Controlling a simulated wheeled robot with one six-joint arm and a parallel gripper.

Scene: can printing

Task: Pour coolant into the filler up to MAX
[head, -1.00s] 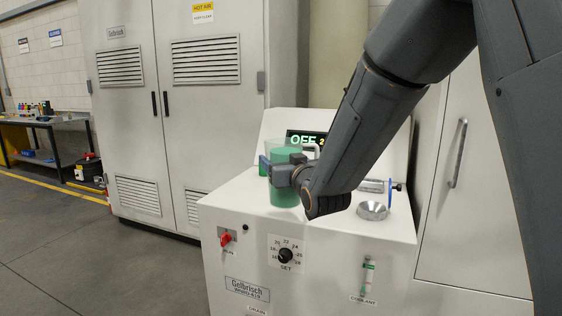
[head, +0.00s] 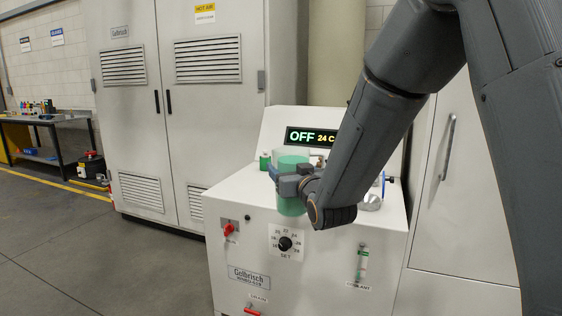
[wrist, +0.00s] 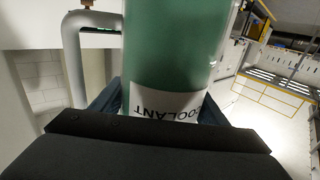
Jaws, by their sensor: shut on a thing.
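My gripper (head: 290,182) is shut on a clear jug of green coolant (head: 292,200), held upright at the front of the white chiller (head: 225,200). In the wrist view the jug (wrist: 175,45) fills the middle, with a COOLANT label (wrist: 165,105) reading upside down. The silver filler (head: 371,202) is on the chiller's top to the right, partly hidden by my arm. The sight gauge (head: 362,262) on the front, above a COOLANT label, shows some green; its exact level is too small to read.
The display (head: 312,137) reads OFF and 24 C. A red switch (head: 229,229) and a dial (head: 285,243) are on the front. A tall grey cabinet (head: 190,100) stands to the left.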

